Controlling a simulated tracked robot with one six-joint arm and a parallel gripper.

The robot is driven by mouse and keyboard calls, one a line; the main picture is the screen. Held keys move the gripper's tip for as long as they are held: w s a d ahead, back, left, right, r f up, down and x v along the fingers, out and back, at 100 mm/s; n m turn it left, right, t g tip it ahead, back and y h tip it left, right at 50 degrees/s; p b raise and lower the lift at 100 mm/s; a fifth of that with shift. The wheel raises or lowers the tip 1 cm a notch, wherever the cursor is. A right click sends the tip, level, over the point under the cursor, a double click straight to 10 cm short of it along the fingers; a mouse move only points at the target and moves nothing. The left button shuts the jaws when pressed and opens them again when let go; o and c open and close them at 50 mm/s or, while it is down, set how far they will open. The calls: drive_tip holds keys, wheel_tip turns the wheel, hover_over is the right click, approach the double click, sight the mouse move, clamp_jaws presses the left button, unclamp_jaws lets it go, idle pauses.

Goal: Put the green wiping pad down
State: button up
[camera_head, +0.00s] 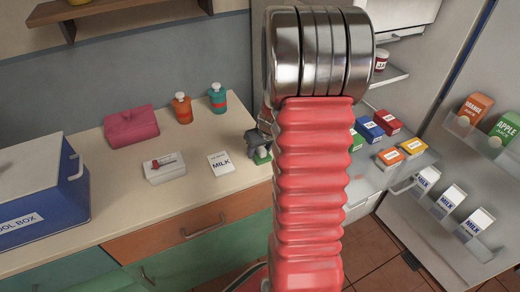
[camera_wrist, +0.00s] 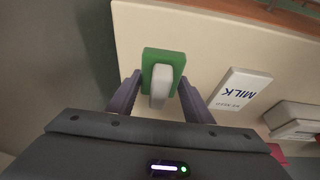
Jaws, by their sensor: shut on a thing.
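The green wiping pad (camera_wrist: 149,61) has a pale grey grip block on top and lies between my fingers in the wrist view. My gripper (camera_wrist: 160,82) is shut on it, with one dark finger on each side of the block. In the head view, my gripper (camera_head: 257,142) is at the counter's right end, partly behind my red arm. The green pad's edge (camera_head: 262,157) shows just below it, at or close above the counter top (camera_head: 213,194). I cannot tell whether the pad touches the counter.
A milk card (camera_head: 221,163) lies just left of my gripper, with a white box (camera_head: 165,168) beyond it. A pink case (camera_head: 131,126), two bottles (camera_head: 182,108) and a blue toolbox (camera_head: 42,200) stand farther left. The open fridge shelf (camera_head: 372,174) is at right.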

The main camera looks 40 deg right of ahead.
drive_tip(key=o, duration=1)
drive_tip(key=shift+v, duration=0.95)
drive_tip(key=v, duration=1)
drive_tip(key=shift+r, duration=0.15)
